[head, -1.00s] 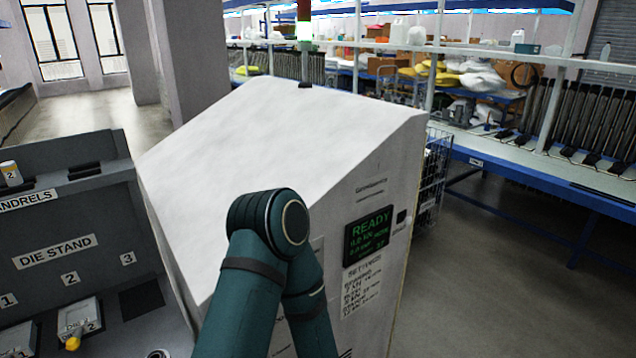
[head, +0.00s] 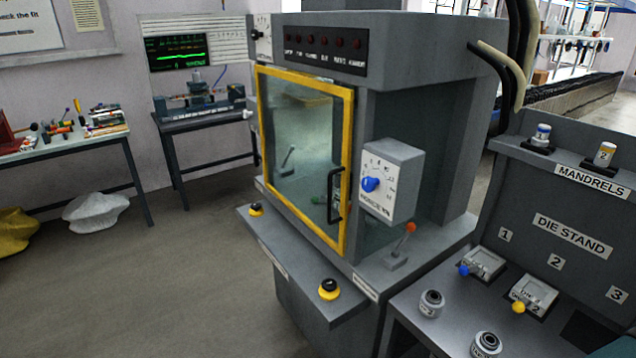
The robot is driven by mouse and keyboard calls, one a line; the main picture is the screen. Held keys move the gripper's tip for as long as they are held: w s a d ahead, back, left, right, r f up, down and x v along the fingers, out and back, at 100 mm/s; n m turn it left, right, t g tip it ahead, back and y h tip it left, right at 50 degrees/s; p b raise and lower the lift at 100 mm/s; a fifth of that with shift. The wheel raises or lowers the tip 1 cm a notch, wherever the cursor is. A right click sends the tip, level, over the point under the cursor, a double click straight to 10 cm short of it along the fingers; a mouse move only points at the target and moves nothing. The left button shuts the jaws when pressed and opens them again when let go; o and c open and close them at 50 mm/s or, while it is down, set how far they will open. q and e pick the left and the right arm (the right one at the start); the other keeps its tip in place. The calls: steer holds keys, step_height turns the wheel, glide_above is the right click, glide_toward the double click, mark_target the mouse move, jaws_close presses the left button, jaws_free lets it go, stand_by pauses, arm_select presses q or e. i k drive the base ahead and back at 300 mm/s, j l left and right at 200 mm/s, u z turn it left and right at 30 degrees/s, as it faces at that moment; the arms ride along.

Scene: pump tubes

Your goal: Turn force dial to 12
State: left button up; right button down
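The numbers are too small for me to tell the knob's setting. Neither of my grippers shows in the head view.
A yellow-framed glass door (head: 350,150) with a black handle (head: 335,195) stands left of the dial. An orange-tipped lever (head: 408,230) sits below it. A die stand (head: 570,236) with small tools is at right. The floor at front left is clear.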

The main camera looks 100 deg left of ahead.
mark_target(368, 184)
steer(key=u, duration=2.95)
